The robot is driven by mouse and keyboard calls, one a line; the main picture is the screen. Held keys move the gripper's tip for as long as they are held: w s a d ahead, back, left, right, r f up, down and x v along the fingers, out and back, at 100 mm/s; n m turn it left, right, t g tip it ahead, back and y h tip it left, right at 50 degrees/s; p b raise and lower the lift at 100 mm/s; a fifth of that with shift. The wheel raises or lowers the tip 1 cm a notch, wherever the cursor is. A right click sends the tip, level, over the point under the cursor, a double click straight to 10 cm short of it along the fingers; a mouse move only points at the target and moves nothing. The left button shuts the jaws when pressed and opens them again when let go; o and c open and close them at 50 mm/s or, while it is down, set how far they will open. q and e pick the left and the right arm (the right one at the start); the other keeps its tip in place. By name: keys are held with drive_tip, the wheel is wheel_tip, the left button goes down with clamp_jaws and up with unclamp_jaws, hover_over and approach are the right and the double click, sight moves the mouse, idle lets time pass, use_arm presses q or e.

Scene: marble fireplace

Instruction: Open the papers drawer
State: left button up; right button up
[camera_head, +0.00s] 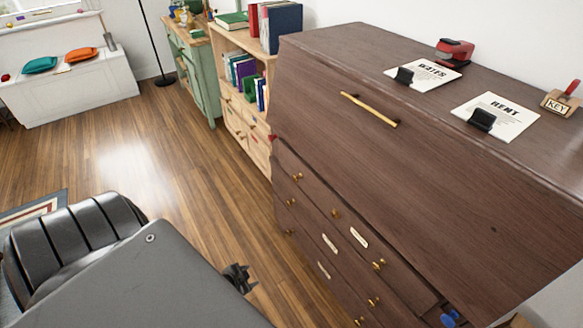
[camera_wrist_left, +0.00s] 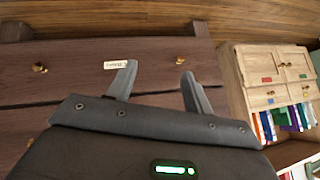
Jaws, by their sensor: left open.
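The drawers are in a dark brown wooden cabinet (camera_head: 400,130), below its large front panel. They have brass knobs (camera_head: 378,264) and small pale labels (camera_head: 359,237). I cannot read which label marks the papers drawer. My left gripper (camera_head: 238,278) is left of the drawer fronts in the head view, partly hidden behind my arm. In the left wrist view the gripper (camera_wrist_left: 157,82) is open and empty, its fingers toward a drawer front with a pale label (camera_wrist_left: 115,64) and a brass knob (camera_wrist_left: 180,58). Contact is not visible. My right gripper is not in view.
A light wood bookcase (camera_head: 240,42) stands beyond the cabinet, with a green cabinet (camera_head: 197,75) behind it. Papers with black clips (camera_head: 497,115) and a red stapler-like item (camera_head: 455,50) lie on the cabinet top. The wooden floor (camera_head: 140,150) at left is clear.

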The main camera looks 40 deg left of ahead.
use_arm(q)
drive_tip(key=w+a+r+m+t+b, duration=0.25)
drive_tip(key=w+a+r, duration=0.2)
drive_tip(key=w, duration=0.35)
drive_tip(key=m+t+h+b, duration=0.6)
drive_tip(key=m+t+b, duration=0.1)
drive_tip(key=b, duration=0.1)
approach(293, 180)
drive_tip(key=shift+g, duration=0.25)
drive_tip(key=x, duration=0.6)
drive_tip(key=r+x, duration=0.1)
drive_tip(key=x, duration=0.3)
drive_tip(key=shift+d+b, duration=0.1)
drive_tip(key=shift+b, duration=0.3)
drive_tip(key=shift+w, duration=0.1)
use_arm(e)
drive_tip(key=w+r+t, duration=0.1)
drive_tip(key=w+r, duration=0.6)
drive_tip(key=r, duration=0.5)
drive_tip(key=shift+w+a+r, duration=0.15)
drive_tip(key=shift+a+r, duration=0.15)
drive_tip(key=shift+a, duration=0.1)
use_arm(q)
clamp_jaws()
